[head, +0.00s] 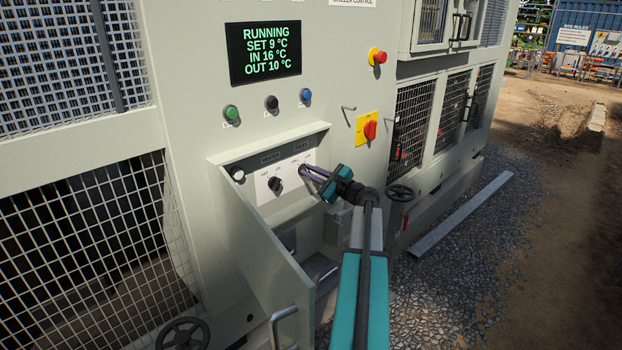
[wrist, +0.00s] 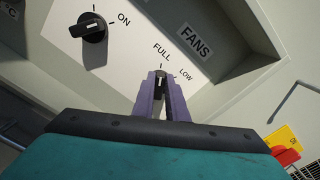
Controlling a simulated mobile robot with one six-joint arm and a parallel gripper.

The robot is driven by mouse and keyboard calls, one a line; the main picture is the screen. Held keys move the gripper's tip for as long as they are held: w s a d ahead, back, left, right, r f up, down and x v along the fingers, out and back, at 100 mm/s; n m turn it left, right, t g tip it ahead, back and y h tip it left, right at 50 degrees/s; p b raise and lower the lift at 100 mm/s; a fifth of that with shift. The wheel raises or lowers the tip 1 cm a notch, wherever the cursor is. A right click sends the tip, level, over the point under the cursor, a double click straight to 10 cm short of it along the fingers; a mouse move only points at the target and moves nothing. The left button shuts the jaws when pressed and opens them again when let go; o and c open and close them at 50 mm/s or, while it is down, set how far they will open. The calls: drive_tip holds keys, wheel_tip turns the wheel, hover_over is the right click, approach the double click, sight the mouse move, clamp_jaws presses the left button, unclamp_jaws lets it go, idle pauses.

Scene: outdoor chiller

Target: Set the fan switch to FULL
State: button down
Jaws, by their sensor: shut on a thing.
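The fan switch (wrist: 160,82) is a small dark knob with a pale pointer line, below the FANS label (wrist: 194,40) in the wrist view. FULL is printed just above it and LOW to its upper right. The pointer looks roughly upright, toward the FULL mark, though the fingers hide much of the knob. My gripper (wrist: 160,77) is shut on the knob, with a purple finger on each side. In the head view my gripper (head: 304,170) reaches into the recessed switch panel (head: 266,193) from the right; the fan switch is hidden there.
Another black knob (head: 275,184) is left of the fan switch, its pointer near ON in the wrist view (wrist: 93,27). An open panel door (head: 262,250) hangs below left.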

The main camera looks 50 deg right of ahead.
idle(0.5)
drive_tip(key=c, duration=1.8)
unclamp_jaws()
drive_tip(key=shift+o, duration=0.2)
drive_tip(key=s+a+b, duration=0.1)
drive_tip(key=s+b, duration=0.1)
drive_tip(key=s, duration=1.1)
drive_tip(key=shift+s+b, duration=0.35)
drive_tip(key=shift+s, duration=0.05)
